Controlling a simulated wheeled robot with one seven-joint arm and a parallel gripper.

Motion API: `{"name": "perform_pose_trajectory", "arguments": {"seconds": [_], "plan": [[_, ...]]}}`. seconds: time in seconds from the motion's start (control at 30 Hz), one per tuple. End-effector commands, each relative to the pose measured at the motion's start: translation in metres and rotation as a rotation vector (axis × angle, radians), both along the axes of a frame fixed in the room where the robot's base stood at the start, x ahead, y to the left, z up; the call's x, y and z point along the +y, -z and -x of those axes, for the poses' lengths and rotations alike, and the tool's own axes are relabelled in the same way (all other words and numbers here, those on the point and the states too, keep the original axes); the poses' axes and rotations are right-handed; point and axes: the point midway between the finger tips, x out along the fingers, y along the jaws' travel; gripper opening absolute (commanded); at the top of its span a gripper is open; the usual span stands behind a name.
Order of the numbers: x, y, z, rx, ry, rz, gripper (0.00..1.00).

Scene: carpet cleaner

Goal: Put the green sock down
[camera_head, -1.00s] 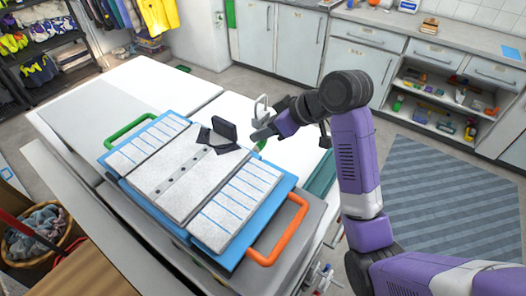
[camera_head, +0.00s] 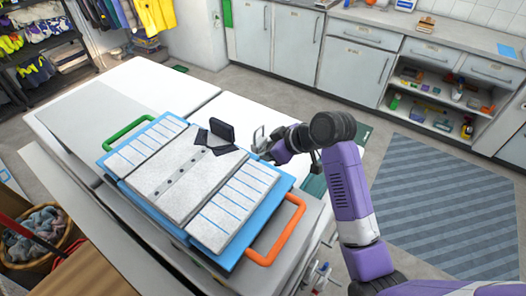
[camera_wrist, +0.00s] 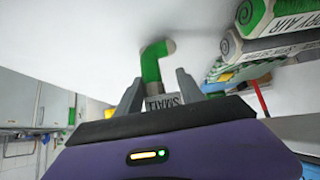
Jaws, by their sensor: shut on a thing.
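The green sock (camera_wrist: 154,62) shows in the wrist view just beyond my fingertips, bent in an L shape with a grey toe end. A grey part with dark lettering lies between the fingers. My gripper (camera_wrist: 159,92) is shut on the sock, against the white table top. In the head view my gripper (camera_head: 262,148) is over the white table (camera_head: 225,108), just right of the folding board. The sock cannot be made out there. Whether it touches the table is unclear.
Green-and-white objects (camera_wrist: 255,17) with lettering are at the wrist view's upper right. A laundry basket (camera_head: 38,240) stands lower left.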

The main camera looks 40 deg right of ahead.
Motion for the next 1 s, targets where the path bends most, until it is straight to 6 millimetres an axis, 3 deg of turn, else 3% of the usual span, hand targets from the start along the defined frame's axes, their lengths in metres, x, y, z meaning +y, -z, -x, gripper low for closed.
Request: {"name": "perform_pose_trajectory", "arguments": {"seconds": [0.1,0.13,0.2,0.23,0.67,1.0], "plan": [[0.000,0.004,0.000,0.000,-0.001,-0.001,0.00],[0.000,0.003,0.000,0.000,0.000,0.000,0.51],[0.000,0.003,0.000,0.000,0.000,0.000,0.65],[0.000,0.003,0.000,0.000,0.000,0.000,0.67],[-0.001,-0.005,0.003,-0.001,0.001,0.000,0.67],[-0.012,-0.052,0.047,-0.005,0.002,0.003,0.67]]}}
